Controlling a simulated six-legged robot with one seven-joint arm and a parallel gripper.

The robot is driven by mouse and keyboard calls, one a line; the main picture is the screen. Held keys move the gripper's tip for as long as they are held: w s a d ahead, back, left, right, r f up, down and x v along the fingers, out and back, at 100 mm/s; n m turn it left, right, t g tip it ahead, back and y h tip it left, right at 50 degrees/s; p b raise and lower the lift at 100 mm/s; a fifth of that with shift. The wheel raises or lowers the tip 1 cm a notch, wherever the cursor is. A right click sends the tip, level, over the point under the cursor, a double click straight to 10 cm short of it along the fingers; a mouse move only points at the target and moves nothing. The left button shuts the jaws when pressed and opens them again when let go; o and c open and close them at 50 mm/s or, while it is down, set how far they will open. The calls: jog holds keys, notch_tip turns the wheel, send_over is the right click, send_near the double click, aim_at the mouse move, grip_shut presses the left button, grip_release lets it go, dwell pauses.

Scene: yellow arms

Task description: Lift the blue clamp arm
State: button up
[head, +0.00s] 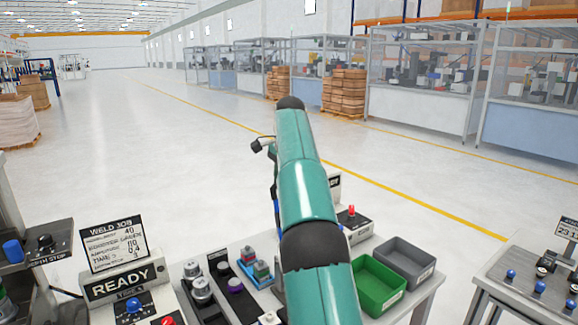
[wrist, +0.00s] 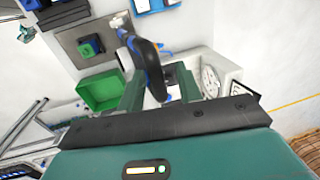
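The blue clamp arm (wrist: 152,62) shows in the wrist view as a long lever with a black grip and blue edges. Its near end lies between the two green fingers of my gripper (wrist: 161,72). The fingers stand apart with some gap beside the lever, and I see no firm contact on both sides. In the head view my teal arm blocks the gripper and most of the clamp area.
A green bin (head: 377,290) and a grey bin (head: 405,259) stand right of my arm. A box with a red button (head: 351,211) is behind them. Left are a READY panel (head: 123,287), metal knobs (head: 201,289) and a blue tray with parts (head: 255,267).

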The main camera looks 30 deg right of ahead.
jog(key=shift+r, duration=0.9)
jog(key=s+a+r, duration=0.2)
jog(key=s+r, duration=0.3)
jog(key=s, duration=0.1)
jog(key=s+a+r, duration=0.3)
jog(key=s+r, duration=0.2)
jog(key=s, duration=0.2)
jog(key=shift+a, duration=0.3)
